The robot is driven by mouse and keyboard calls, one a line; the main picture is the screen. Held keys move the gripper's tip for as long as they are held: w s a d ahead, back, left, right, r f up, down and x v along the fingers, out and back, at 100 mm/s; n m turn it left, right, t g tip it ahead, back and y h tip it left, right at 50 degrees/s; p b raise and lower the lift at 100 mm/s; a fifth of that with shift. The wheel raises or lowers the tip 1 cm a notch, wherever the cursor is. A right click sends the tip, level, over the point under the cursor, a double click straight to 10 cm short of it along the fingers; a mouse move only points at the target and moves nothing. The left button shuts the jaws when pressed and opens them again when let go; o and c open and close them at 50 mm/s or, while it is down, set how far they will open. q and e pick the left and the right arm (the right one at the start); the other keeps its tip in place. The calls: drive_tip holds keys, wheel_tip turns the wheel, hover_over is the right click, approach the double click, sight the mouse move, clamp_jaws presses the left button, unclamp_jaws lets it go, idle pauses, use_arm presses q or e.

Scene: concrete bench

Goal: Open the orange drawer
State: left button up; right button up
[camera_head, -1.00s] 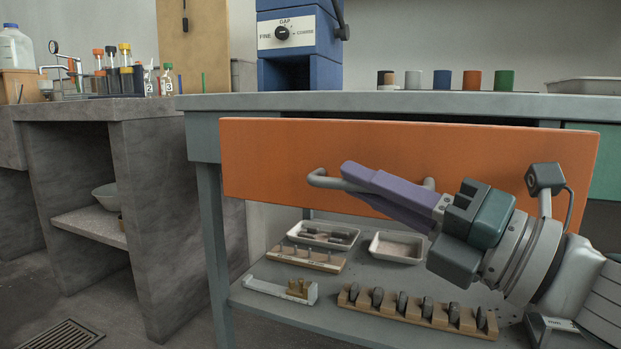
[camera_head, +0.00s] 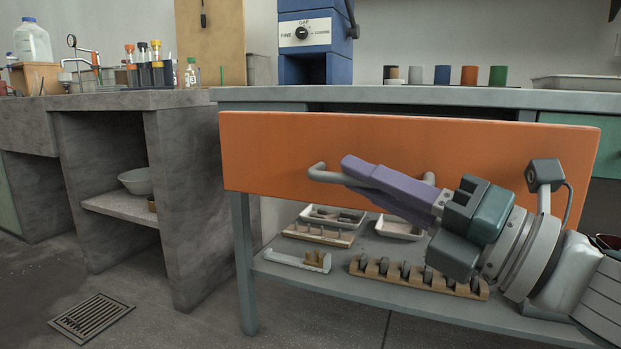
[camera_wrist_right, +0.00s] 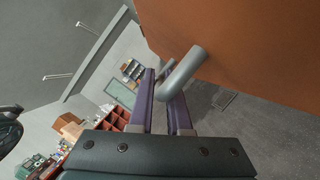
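The orange drawer (camera_head: 270,150) is in the grey bench, with its front standing out from the bench and a dark gap behind its top edge. Its grey bar handle (camera_head: 322,174) is on the front face. My right gripper (camera_head: 352,172) has its purple fingers at the handle, partly covering it. In the right wrist view, the handle (camera_wrist_right: 182,74) runs at the fingertips, and the fingers (camera_wrist_right: 163,95) appear closed on it. The drawer's inside is hidden from the head view. My left gripper is not in view.
A lower shelf (camera_head: 330,283) under the drawer holds trays and wooden racks. The bench top carries a blue machine (camera_head: 315,60) and several coloured cups (camera_head: 442,75). A concrete bench (camera_head: 185,200) stands at the left. The floor in front has a drain grate (camera_head: 92,318).

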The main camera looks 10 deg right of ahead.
drive_tip(key=o, duration=0.4)
drive_tip(key=shift+s, duration=0.1)
drive_tip(key=p+v, duration=0.1)
drive_tip(key=v, duration=0.8)
drive_tip(key=shift+s+d+f+p, duration=0.15)
drive_tip(key=shift+s+d+p, duration=0.1)
drive_tip(key=shift+s+p, duration=0.1)
